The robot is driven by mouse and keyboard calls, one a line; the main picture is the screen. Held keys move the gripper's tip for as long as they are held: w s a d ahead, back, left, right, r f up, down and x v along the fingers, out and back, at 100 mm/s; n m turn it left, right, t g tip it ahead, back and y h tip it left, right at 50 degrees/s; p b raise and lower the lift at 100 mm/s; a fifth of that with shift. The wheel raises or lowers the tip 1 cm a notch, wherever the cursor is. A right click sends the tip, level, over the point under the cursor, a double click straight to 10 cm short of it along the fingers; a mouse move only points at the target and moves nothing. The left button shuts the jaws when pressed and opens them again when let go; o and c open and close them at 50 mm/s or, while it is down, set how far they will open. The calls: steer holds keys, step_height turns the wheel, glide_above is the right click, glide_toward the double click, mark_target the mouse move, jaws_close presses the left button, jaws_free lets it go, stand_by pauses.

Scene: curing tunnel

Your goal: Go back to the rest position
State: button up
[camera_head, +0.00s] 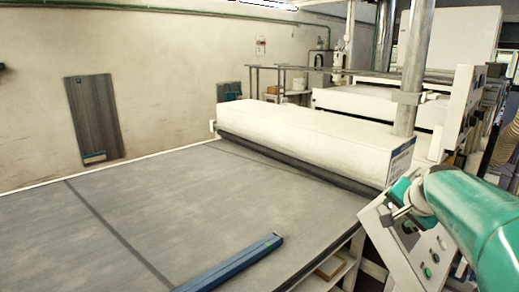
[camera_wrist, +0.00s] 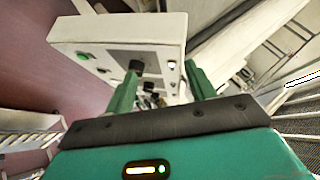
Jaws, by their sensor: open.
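My gripper (camera_wrist: 162,84) is open in the wrist view, its two green fingers apart with nothing held between them. Past the fingers is a white control panel (camera_wrist: 98,32) with knobs and lit buttons. In the head view my teal arm reaches in from the right edge, and its end is over the upper part of the same control panel (camera_head: 421,258). I cannot tell whether the fingers touch the panel. The arm hides part of the panel's right side.
A wide grey conveyor bed (camera_head: 150,215) fills the left and front, mostly bare. A blue bar (camera_head: 235,265) lies along its near edge. A long white tunnel housing (camera_head: 300,138) spans the bed, with a metal duct (camera_head: 414,75) rising behind the panel.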

steer(key=s+a+f+n+g+y, duration=0.1)
steer(key=s+a+n, duration=0.25)
steer(key=a, duration=0.35)
steer(key=s+a+f+n+y, duration=0.1)
steer(key=s+a+n, duration=0.1)
steer(key=s+a, duration=0.4)
steer(key=s+a+f+n+g, duration=0.2)
steer(key=s+a+f+n, duration=0.4)
steer(key=s+a, duration=0.3)
steer(key=s, duration=0.3)
steer(key=shift+f, duration=0.2)
steer(key=shift+a, duration=0.1)
